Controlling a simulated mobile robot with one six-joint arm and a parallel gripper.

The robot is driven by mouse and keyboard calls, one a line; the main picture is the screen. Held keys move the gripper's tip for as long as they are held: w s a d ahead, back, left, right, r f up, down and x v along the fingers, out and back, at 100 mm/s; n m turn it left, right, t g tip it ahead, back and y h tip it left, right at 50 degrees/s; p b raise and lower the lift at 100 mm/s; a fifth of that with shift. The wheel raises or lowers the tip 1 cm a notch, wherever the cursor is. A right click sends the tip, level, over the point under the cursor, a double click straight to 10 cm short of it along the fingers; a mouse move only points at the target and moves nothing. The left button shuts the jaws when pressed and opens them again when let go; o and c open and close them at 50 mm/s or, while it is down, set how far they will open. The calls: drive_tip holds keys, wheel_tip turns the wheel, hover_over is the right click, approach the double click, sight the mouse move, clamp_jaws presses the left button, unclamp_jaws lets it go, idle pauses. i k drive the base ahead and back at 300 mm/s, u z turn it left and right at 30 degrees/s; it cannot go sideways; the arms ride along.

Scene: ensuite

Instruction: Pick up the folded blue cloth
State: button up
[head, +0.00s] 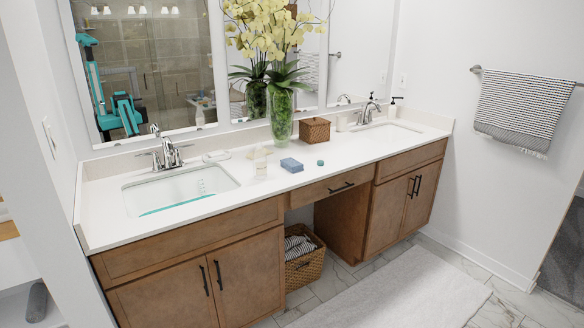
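The folded blue cloth (291,165) lies flat on the white countertop (340,156), near its front edge and between the two sinks. It is a small, thick blue rectangle, and nothing covers it. My gripper is not directly in view. A teal robot arm, apparently mine, shows only as a reflection in the left mirror (165,60), too small to tell the state of its gripper.
A small green round item (320,162) lies right of the cloth. A clear bottle (260,166) stands to its left. A wicker basket (302,268) stands below.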

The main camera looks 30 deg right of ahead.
sight(293, 166)
drive_tip(key=z, duration=0.05)
drive_tip(key=i, duration=0.9)
drive_tip(key=u, duration=0.05)
